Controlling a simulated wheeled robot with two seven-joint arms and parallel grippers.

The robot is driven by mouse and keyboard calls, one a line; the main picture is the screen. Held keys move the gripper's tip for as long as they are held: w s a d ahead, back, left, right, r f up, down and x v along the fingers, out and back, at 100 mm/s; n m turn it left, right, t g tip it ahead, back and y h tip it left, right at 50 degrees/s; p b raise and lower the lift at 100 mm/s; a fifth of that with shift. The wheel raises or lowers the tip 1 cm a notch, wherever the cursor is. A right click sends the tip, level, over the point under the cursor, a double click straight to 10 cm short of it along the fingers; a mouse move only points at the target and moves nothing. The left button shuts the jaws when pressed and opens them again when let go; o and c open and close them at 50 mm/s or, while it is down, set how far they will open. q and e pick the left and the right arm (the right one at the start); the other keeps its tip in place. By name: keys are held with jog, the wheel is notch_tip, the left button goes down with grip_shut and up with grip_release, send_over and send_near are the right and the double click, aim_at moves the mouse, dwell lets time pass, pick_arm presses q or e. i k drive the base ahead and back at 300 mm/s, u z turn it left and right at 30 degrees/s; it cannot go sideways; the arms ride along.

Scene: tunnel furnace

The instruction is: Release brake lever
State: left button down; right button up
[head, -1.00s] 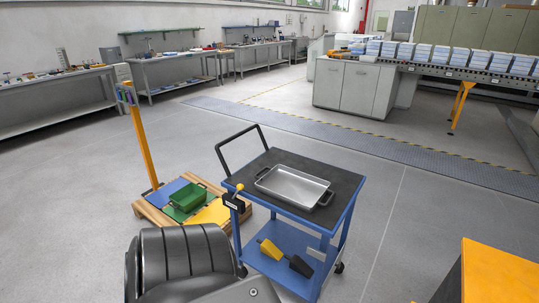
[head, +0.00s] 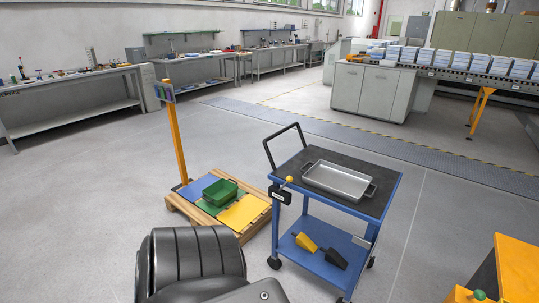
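The brake lever (head: 289,180) has a yellow knob and rises from a small black labelled box (head: 280,195) at the left corner of the blue cart (head: 328,247). The lever leans up and to the right. The cart has a dark top with a black push handle (head: 269,153) at its left end. My black ribbed arm link fills the bottom of the head view, left of the cart. Neither of my grippers shows, and nothing of mine is seen touching the lever.
A metal tray (head: 338,181) sits on the cart top; yellow and black wedges (head: 320,249) lie on its lower shelf. Left of the cart stands a wooden pallet (head: 254,228) with coloured panels and a green bin (head: 219,192). A yellow-topped block (head: 517,268) is at lower right. Floor behind the cart is clear.

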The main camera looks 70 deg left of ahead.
aim_at(289, 179)
jog(key=z, duration=0.05)
jog(key=k, duration=0.1)
jog(key=u, duration=1)
jog(key=i, duration=0.5)
